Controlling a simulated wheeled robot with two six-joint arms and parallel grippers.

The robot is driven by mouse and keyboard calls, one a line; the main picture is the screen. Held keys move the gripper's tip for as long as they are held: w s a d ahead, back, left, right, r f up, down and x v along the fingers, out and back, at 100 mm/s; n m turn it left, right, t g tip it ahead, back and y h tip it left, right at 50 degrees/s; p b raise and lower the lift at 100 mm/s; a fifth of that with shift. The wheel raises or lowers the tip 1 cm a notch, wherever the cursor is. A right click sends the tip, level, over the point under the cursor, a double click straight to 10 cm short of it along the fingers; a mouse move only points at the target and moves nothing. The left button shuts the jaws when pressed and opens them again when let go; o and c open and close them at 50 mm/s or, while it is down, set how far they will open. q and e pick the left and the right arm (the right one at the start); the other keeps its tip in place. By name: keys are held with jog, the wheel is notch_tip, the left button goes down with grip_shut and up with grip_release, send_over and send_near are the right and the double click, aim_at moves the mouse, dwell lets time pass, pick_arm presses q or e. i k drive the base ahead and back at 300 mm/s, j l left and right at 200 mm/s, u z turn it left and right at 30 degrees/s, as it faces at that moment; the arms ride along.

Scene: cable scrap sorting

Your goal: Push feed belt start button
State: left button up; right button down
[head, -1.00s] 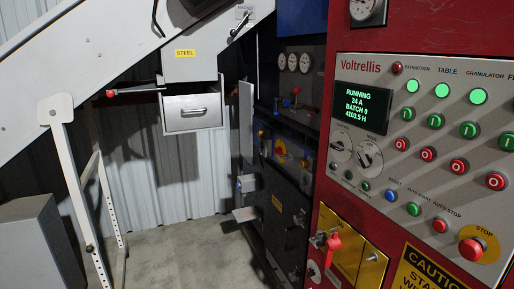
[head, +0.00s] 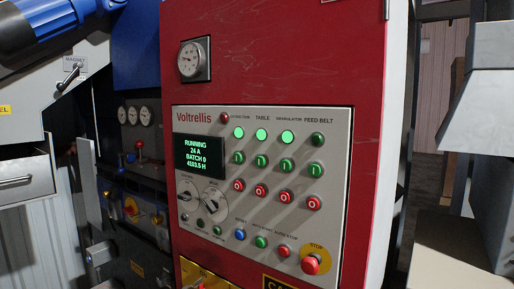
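The grey Voltrellis control panel (head: 335,235) is on the red cabinet (head: 290,60) in the middle of the head view. The FEED BELT column is at its right. The green feed belt start button (head: 316,168), marked I, sits below a dark, unlit feed belt lamp (head: 318,139) and above a red O button (head: 314,203). The other three column lamps glow bright green. The display (head: 198,156) reads RUNNING, 24 A, BATCH 0. Neither gripper is in view.
A red stop knob (head: 311,264) on a yellow disc is at the panel's lower right. Two rotary knobs are at its left. A round gauge (head: 192,58) is above. A grey machine (head: 490,150) stands at the right. A blue and black cylinder (head: 50,25) crosses the top left.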

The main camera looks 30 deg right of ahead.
aim_at(314, 170)
jog(key=z, duration=0.4)
jog(key=l+z, duration=0.15)
jog(key=z, duration=0.7)
jog(key=i, duration=0.05)
